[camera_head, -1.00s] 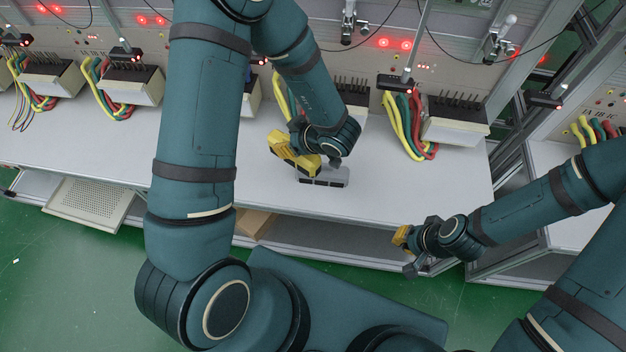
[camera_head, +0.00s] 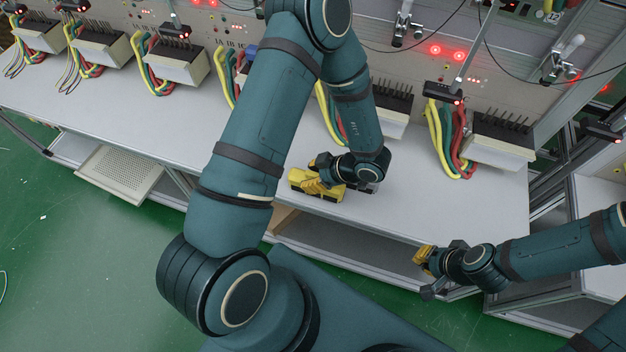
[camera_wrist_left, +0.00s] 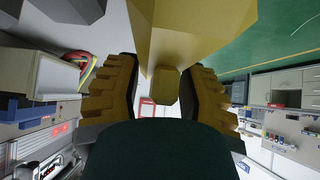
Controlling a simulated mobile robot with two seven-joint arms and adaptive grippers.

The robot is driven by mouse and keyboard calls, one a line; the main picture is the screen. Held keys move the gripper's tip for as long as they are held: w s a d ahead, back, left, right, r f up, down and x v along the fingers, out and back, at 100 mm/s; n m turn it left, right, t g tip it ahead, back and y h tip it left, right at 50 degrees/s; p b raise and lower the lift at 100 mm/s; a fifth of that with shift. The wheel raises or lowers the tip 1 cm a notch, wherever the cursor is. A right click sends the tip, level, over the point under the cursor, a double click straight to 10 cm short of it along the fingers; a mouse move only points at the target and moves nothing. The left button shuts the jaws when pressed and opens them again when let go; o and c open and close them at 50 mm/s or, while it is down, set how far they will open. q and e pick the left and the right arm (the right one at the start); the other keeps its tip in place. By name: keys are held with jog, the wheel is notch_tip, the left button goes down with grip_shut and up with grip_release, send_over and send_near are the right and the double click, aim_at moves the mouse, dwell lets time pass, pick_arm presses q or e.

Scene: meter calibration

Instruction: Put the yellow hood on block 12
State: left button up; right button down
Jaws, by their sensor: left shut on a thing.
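My left gripper (camera_head: 324,178) is over the front of the bench and shut on the yellow hood (camera_head: 315,188), a box-like yellow piece. In the left wrist view the hood (camera_wrist_left: 195,30) fills the top middle, between the two yellow-padded fingers (camera_wrist_left: 160,90). I cannot tell whether it touches the bench top. Several pale terminal blocks with black pins stand along the panel, such as the right one (camera_head: 497,145). My right gripper (camera_head: 428,273) is empty and open, in front of the bench edge.
Coloured cable bundles (camera_head: 455,145) hang beside the blocks. Thin upright rods (camera_head: 478,50) stand before the panel. The bench top (camera_head: 235,150) is clear along its front left.

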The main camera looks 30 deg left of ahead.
pick_arm(q)
jog(key=shift+f, duration=0.95)
jog(key=shift+f, duration=0.15)
jog(key=o, duration=1.1)
